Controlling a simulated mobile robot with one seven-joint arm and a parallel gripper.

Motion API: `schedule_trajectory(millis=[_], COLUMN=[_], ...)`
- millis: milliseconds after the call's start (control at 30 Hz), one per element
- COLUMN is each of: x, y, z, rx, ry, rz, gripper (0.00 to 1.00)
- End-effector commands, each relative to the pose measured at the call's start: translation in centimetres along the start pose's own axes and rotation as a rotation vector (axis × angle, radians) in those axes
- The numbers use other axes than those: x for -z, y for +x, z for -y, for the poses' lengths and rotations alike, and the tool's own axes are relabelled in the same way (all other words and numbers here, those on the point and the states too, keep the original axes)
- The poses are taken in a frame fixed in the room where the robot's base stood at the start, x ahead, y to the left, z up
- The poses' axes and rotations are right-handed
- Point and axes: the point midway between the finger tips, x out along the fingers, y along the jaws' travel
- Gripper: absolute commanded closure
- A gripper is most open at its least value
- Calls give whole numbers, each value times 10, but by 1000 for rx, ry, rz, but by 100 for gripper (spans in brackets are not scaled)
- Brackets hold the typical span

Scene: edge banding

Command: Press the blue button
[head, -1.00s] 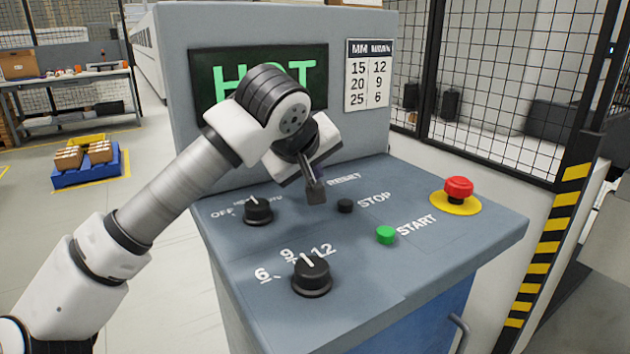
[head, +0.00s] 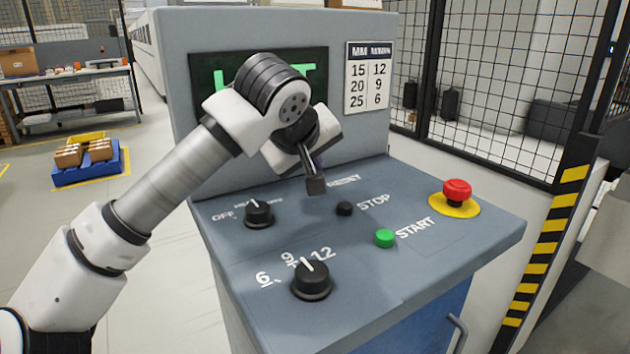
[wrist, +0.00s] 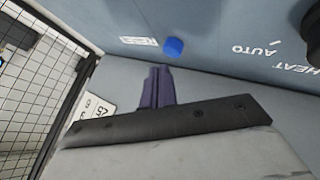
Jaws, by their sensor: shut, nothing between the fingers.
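The blue button (wrist: 173,47) shows in the wrist view on the grey panel, beside the white RESET label. In the head view my arm hides it. My gripper (head: 316,187) is shut and empty, pointing down over the back of the panel just left of the RESET lettering. In the wrist view its fingertips (wrist: 160,70) appear close to the blue button, with a small gap in the picture. I cannot tell whether they touch the panel.
The sloped panel (head: 400,275) also carries a black STOP button (head: 344,208), a green START button (head: 384,238), a red emergency button (head: 457,191) and two black knobs (head: 259,213) (head: 311,279). An upright display (head: 215,75) stands behind my arm.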

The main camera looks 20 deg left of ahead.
Motion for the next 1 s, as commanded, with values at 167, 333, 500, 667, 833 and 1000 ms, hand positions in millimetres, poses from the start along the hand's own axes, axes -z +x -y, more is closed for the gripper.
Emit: schedule_trajectory(millis=[167,333,500,667,833,1000], x=[10,18,25,24,24,24], y=[-13,-25,-34,-34,-34,-34], z=[-10,-19,-25,-24,-24,-24], rx=[0,0,-1,-1,0,0], ry=[0,0,0,0,0,0], rz=[-2,-1,0,0,0,0], gripper=[100,100,100,100,100,100])
